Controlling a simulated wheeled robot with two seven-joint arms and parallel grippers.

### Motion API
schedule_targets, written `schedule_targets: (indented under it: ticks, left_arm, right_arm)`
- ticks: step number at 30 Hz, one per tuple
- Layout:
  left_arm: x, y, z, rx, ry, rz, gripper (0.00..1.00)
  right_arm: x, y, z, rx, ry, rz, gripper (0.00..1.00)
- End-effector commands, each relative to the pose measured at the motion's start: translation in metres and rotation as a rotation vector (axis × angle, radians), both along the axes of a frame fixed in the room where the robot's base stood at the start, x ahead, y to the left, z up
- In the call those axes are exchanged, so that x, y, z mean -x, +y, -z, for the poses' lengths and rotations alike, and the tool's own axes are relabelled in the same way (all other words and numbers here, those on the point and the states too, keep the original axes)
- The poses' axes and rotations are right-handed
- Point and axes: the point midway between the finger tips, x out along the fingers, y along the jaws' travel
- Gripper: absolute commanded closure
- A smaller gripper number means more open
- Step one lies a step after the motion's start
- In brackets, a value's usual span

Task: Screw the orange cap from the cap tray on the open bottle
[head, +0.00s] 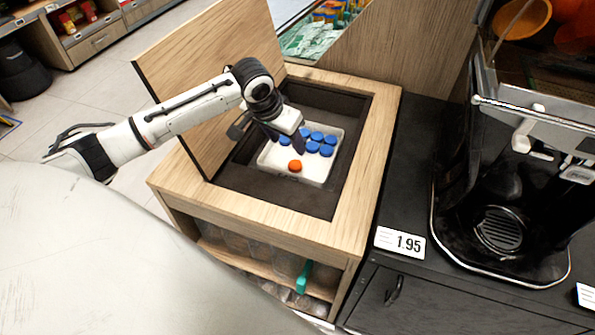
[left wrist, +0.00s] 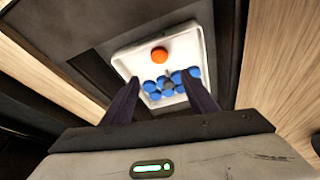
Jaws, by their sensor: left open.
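An orange cap (head: 295,166) lies in the near part of a white cap tray (head: 315,178). Several blue caps (head: 312,147) lie in the tray's far part. The tray sits in a dark recess of a wooden cabinet. My left gripper (head: 272,144) is open and empty, above the recess at the tray's left side. In the left wrist view the orange cap (left wrist: 159,56) is beyond the fingertips (left wrist: 160,88), and the blue caps (left wrist: 165,83) show between and beyond the fingers. The open bottle cannot be made out. My right gripper is not in view.
A raised wooden lid (head: 210,70) stands at the recess's left, close to my left arm. A black juicer machine (head: 510,190) stands at the right on a dark counter. Containers (head: 290,262) lie on the cabinet's lower shelf, with something teal among them.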

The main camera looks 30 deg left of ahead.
Motion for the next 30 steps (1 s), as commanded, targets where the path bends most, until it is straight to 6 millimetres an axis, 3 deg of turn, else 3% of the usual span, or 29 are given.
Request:
schedule_targets:
  ticks: [2, 12, 21, 30]
  left_arm:
    - [-0.001, 0.001, 0.006, -0.001, -0.001, -0.001, 0.47]
    - [-0.001, 0.000, 0.005, 0.000, -0.001, -0.001, 0.47]
    - [-0.016, 0.000, 0.043, 0.002, -0.001, -0.001, 0.47]
    - [-0.019, 0.000, 0.052, 0.000, -0.002, 0.001, 0.47]
  right_arm:
    - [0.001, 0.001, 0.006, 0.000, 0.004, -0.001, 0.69]
    - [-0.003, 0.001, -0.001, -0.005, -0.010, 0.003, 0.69]
    - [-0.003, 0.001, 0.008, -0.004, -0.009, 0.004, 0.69]
    - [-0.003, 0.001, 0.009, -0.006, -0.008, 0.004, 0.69]
